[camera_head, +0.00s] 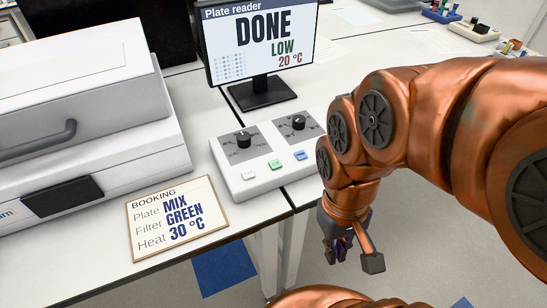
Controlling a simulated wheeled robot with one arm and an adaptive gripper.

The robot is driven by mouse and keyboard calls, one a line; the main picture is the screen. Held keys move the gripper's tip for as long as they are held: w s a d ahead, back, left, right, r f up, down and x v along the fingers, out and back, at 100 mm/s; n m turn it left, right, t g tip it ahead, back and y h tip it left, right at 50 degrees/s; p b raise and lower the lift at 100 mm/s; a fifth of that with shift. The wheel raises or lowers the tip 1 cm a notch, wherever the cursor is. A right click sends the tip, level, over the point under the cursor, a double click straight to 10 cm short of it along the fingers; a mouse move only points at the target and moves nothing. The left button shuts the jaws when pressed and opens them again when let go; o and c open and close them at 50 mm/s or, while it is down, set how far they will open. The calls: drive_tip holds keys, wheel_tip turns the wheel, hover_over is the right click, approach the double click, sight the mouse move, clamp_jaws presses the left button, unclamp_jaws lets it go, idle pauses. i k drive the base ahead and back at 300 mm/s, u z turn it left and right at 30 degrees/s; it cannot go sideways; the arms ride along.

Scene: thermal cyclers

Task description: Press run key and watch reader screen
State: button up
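The reader screen (262,42) stands at the back and reads "Plate reader", "DONE", "LOW", "20 °C", with a small dot grid at its lower left. The control box (238,188) lies in front of it with a left dial (243,139) and a right dial (298,122). Along its front are a white key (248,175), a green key (275,164) and a blue key (300,155); no label showing which is the run key is readable. My gripper (340,246) hangs to the right of the box, beyond the bench's front edge, apart from the keys. Its finger opening is unclear.
A booking card (180,218) on the bench reads "Plate MIX", "Filter GREEN", "Heat 30 °C". A large white instrument (90,130) with a handle fills the left. The bench edge runs below the card and box. Small racks (440,12) stand far back right.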

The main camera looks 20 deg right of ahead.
sight(275, 164)
drive_tip(key=z, duration=2.95)
drive_tip(key=k, duration=1.55)
drive_tip(key=u, duration=2.25)
